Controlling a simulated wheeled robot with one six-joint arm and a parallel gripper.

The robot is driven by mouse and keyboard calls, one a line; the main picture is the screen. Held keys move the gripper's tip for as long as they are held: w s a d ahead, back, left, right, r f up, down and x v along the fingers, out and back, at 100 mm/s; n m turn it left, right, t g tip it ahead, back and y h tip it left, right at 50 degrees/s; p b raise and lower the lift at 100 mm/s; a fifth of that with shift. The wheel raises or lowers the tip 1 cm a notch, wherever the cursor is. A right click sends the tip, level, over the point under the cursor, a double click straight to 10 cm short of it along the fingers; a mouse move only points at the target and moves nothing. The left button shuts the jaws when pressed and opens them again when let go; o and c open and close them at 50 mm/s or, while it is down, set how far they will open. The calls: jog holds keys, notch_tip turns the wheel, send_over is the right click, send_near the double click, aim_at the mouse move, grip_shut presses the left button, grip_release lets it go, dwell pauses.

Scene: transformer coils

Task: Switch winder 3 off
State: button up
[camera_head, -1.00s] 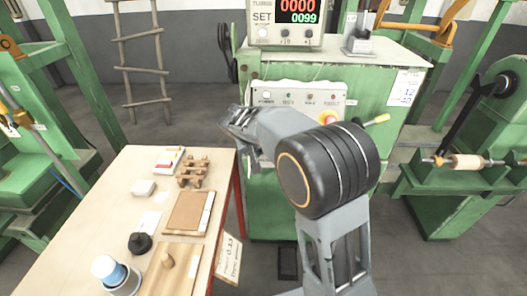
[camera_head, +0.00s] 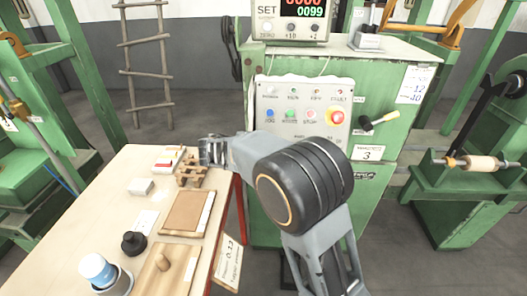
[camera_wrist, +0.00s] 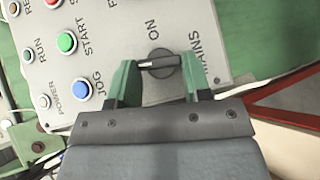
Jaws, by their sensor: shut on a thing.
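Winder 3 is the green machine in the head view, with a plate (camera_head: 367,153) reading 3 and a pale control panel (camera_head: 300,92). In the wrist view, a dark rotary knob (camera_wrist: 163,64) sits on the panel between the words ON and MAINS. The knob's handle lies across the picture, with a pale mark toward its left end. My gripper (camera_wrist: 160,68) has its green fingers on either side of this knob and is shut on it. In the head view my gripper (camera_head: 213,150) is left of the panel; the knob cannot be made out there.
Several buttons lie close by, including a blue JOG button (camera_wrist: 82,89) and a green START button (camera_wrist: 67,42). A red button (camera_head: 336,116) is at the panel's right. A wooden table (camera_head: 75,240) with small parts stands at the left.

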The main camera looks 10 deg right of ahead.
jog(key=shift+f+n+t+h+b, duration=0.15)
jog(key=shift+n+t+h+b, duration=0.2)
jog(key=shift+n, duration=0.35)
jog(key=o, duration=0.9)
jog(key=shift+a, duration=0.15)
jog(key=v, duration=1.3)
jog(key=shift+s+a, duration=0.25)
